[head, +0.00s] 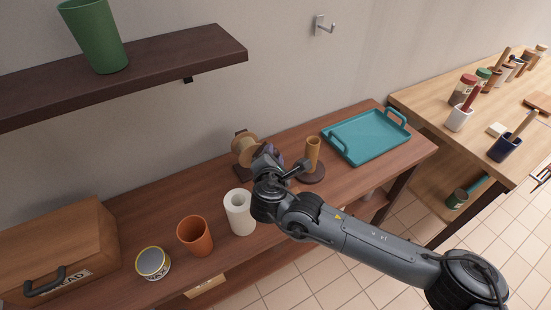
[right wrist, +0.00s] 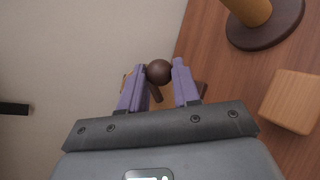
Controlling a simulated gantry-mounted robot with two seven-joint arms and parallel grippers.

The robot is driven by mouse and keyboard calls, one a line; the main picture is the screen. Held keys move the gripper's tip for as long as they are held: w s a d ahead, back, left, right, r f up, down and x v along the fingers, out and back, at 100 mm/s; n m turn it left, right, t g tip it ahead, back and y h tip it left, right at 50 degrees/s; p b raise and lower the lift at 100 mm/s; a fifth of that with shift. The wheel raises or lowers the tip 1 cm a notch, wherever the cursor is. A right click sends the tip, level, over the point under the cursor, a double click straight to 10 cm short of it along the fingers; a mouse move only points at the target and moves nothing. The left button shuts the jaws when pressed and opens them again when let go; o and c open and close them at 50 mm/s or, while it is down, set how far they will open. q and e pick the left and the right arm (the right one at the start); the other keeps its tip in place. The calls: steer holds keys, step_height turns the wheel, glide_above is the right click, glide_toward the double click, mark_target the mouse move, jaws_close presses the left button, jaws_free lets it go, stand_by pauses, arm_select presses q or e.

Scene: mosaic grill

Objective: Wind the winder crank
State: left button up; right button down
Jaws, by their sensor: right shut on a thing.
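The winder (head: 245,149), a pale wooden spool on a dark stand, is at the back of the brown table near the wall. My right gripper (head: 270,153) is at its right side, and the arm hides part of it. In the right wrist view the purple fingers stand either side of a dark brown round crank knob (right wrist: 159,72), shut on it. A dark rod shows just below the knob. Most of the winder is hidden behind the fingers there. My left gripper is not in view.
A tan cylinder on a dark round base (head: 312,174) stands close right of my gripper. A white cup (head: 240,213), orange cup (head: 195,236), tin (head: 152,262) and bread box (head: 60,247) are to the left. A teal tray (head: 368,135) lies right. A shelf (head: 160,62) overhangs the left.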

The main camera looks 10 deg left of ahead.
stand_by(0.3)
steer(key=c, duration=1.1)
jaws_free()
steer(key=shift+o, duration=1.4)
steer(key=p+v, duration=0.1)
steer(key=v, duration=0.9)
steer(key=shift+s+p, duration=0.3)
steer(key=shift+s, duration=0.1)
